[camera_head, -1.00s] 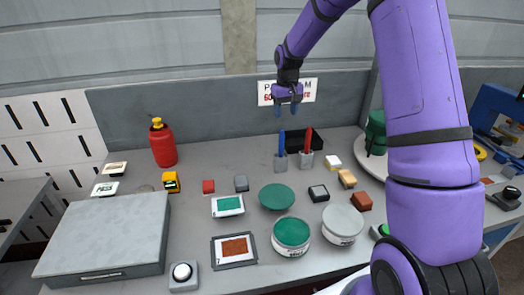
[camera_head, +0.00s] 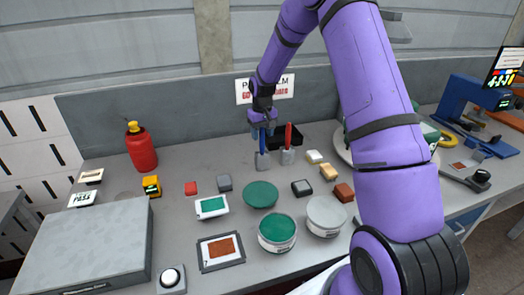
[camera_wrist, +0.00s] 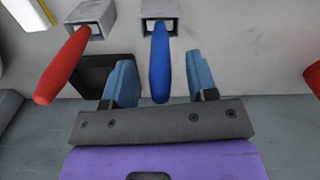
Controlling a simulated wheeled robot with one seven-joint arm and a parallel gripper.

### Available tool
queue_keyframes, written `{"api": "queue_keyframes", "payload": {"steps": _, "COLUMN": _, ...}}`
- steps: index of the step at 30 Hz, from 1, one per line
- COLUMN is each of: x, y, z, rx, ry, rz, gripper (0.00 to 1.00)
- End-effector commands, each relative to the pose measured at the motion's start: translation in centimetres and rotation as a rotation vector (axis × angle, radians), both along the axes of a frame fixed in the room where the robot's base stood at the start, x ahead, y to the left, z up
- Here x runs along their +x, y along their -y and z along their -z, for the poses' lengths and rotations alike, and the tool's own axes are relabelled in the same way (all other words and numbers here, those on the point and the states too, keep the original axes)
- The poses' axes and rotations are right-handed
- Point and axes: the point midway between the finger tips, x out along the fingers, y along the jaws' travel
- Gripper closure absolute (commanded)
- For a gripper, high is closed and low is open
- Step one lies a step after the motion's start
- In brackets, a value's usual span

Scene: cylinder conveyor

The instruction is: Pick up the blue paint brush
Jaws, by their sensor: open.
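The blue paint brush (camera_head: 262,141) stands upright in a small grey holder (camera_head: 262,161), handle up, near the back of the table. In the wrist view the blue handle (camera_wrist: 160,62) lies between my two fingers, with a gap on each side. My gripper (camera_head: 262,128) is open around the top of the handle and points down. It also shows in the wrist view (camera_wrist: 160,85). The brush's lower end is hidden in its holder.
A red brush (camera_head: 288,136) stands in its own holder (camera_head: 287,156) just right of the blue one. A black tray (camera_head: 283,127) lies behind them. Green and white tubs (camera_head: 277,233) and small blocks stand in front. A red bottle (camera_head: 141,148) is at the left.

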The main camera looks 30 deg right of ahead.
Motion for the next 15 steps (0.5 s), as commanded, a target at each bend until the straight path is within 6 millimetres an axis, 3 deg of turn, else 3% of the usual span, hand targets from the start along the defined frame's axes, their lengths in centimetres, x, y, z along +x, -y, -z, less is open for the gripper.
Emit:
{"api": "queue_keyframes", "payload": {"steps": 3, "x": -0.03, "y": -0.03, "z": 1.38, "rx": 0.0, "ry": -0.002, "rz": -0.001, "gripper": 0.47}}
{"api": "queue_keyframes", "payload": {"steps": 10, "x": 0.01, "y": -0.02, "z": 1.55, "rx": -0.001, "ry": 0.001, "rz": 0.0, "gripper": 0.47}}
{"api": "queue_keyframes", "payload": {"steps": 15, "x": 0.0, "y": -0.02, "z": 1.54, "rx": -0.001, "ry": 0.0, "rz": 0.0, "gripper": 0.84}}
